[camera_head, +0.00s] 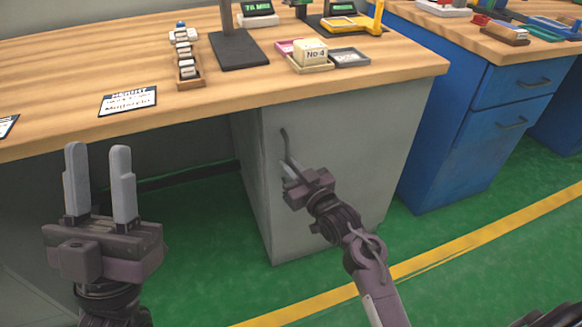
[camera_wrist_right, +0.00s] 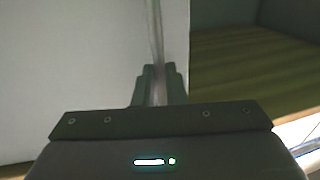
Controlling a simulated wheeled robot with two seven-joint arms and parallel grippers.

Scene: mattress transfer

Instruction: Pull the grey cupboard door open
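The grey cupboard door (camera_head: 345,160) is the front of the cabinet under the wooden workbench and looks flush with it. A thin upright bar handle (camera_head: 285,140) is near its left edge. My right gripper (camera_head: 290,173) is at the lower part of the handle. In the right wrist view, the handle (camera_wrist_right: 155,30) runs down between the close-set fingers of my right gripper (camera_wrist_right: 159,85), which look shut on it. The door (camera_wrist_right: 70,60) fills the left of that view. My left gripper (camera_head: 100,185) is open and empty, fingers up, in front of the bench at the left.
The wooden benchtop (camera_head: 130,65) overhangs the cupboard and holds a label card (camera_head: 128,101), small trays and a stand. A blue drawer cabinet (camera_head: 480,115) stands to the right. Green floor (camera_head: 450,240) with a yellow line (camera_head: 480,238) lies clear before the door.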

